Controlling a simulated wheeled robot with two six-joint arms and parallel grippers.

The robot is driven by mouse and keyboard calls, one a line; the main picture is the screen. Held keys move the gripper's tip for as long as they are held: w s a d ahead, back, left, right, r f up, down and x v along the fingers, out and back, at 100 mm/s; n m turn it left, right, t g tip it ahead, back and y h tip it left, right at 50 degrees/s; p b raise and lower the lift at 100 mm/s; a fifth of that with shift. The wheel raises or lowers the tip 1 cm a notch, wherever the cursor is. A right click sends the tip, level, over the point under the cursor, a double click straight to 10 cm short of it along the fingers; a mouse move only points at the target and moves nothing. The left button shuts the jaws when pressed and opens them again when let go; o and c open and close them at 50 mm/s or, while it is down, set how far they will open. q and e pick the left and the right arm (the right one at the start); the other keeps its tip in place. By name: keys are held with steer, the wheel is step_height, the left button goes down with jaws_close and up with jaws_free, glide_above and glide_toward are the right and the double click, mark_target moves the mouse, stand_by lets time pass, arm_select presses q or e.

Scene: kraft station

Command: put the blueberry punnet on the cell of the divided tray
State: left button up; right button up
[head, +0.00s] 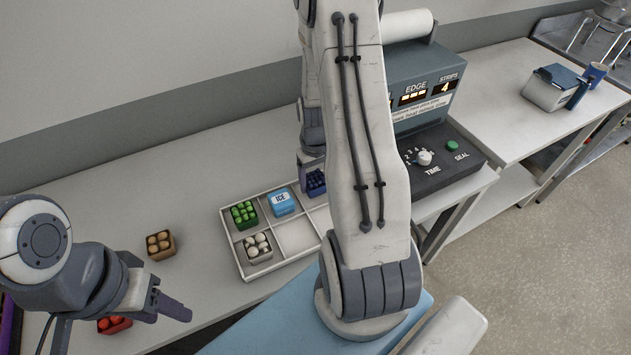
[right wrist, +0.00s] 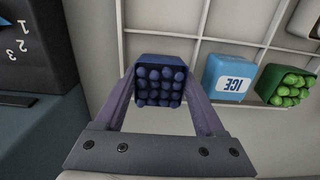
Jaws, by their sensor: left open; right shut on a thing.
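The blueberry punnet (head: 316,183), a dark blue tub of round berries, is between the fingers of my right gripper (head: 313,168). In the right wrist view the punnet (right wrist: 160,88) sits between both fingertips, over an end cell of the white divided tray (right wrist: 145,47). I cannot tell whether it touches the cell floor. In the head view the tray (head: 240,262) is partly hidden by my right arm. It holds a green punnet (head: 243,214), a blue ice pack (head: 283,202) and a punnet of pale round items (head: 258,248). My left gripper (head: 172,303) is open and empty, left of the tray.
A sealing machine (head: 445,160) with a dial stands close to the tray's right end. A brown punnet (head: 160,245) and a red punnet (head: 115,324) stand on the table at left. The front middle cell (head: 296,237) is empty. A white box (head: 545,90) is far right.

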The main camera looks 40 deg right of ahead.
steer(key=shift+f, duration=0.9)
steer(key=shift+f, duration=0.1)
steer(key=o, duration=1.1)
